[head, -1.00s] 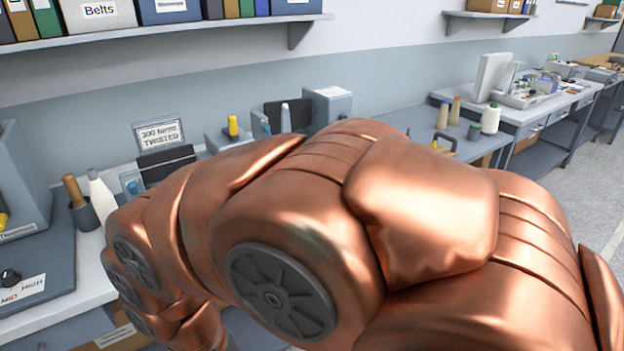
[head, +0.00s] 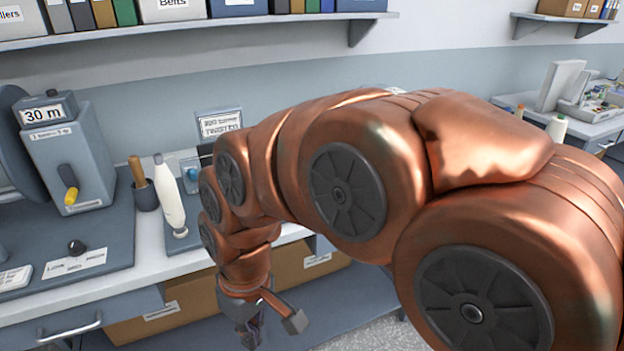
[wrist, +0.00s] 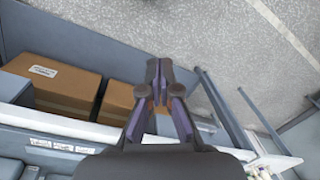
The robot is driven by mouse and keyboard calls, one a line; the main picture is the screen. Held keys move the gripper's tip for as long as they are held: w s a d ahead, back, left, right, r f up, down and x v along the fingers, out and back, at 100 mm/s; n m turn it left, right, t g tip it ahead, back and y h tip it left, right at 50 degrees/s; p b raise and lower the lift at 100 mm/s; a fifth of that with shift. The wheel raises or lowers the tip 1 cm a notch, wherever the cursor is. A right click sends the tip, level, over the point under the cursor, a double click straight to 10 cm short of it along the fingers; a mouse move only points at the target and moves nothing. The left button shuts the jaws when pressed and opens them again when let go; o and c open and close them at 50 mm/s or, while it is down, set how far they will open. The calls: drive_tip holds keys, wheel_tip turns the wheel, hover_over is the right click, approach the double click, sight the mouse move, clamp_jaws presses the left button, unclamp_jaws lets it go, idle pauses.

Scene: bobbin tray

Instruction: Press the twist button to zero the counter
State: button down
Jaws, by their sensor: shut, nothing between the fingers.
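A small sign ending in "TWISTED" (head: 220,124) stands at the back of the bench in the head view. The part of the bench in front of it and to its right is largely hidden by my arm, and I cannot make out a twist button. My gripper (head: 250,338) hangs low in front of the bench, near the bottom edge of the head view. In the wrist view my gripper (wrist: 160,66) points down past the bench front toward the floor, its fingers together and empty.
A white bobbin (head: 168,195) stands near a dark cup (head: 145,194). Cardboard boxes (wrist: 62,88) sit on the shelf below the bench. Grey floor (wrist: 225,50) is open.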

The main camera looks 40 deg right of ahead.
drive_tip(key=w+d+r+n+t+y+p, duration=0.1)
drive_tip(key=w+d+r+t, duration=0.1)
drive_tip(key=w+d, duration=0.5)
drive_tip(key=w+d+r+n+t+p, duration=0.1)
drive_tip(key=w+d+r+n+t, duration=0.15)
drive_tip(key=w, duration=0.75)
drive_tip(key=w+d+r+n+t+y+p, duration=0.15)
drive_tip(key=w+d, duration=0.25)
drive_tip(key=w, duration=0.5)
drive_tip(key=w+d+t+h, duration=0.1)
drive_tip(key=w+d+h, duration=0.1)
drive_tip(key=d, duration=1.3)
drive_tip(key=w+d+t+h, duration=0.2)
drive_tip(key=d, duration=1.4)
drive_tip(key=shift+w+r+t+h+p, duration=0.2)
drive_tip(key=shift+r+t+h+p, duration=0.15)
drive_tip(key=shift+r+p, duration=0.1)
drive_tip(key=shift+f, duration=0.2)
wheel_tip(320, 180, down, 6)
drive_tip(key=p, duration=0.2)
drive_tip(key=shift+r+p, duration=0.1)
drive_tip(key=shift+p, duration=0.2)
wheel_tip(320, 180, down, 3)
drive_tip(key=b, duration=0.3)
drive_tip(key=shift+r+b, duration=0.1)
drive_tip(key=shift+b, duration=0.25)
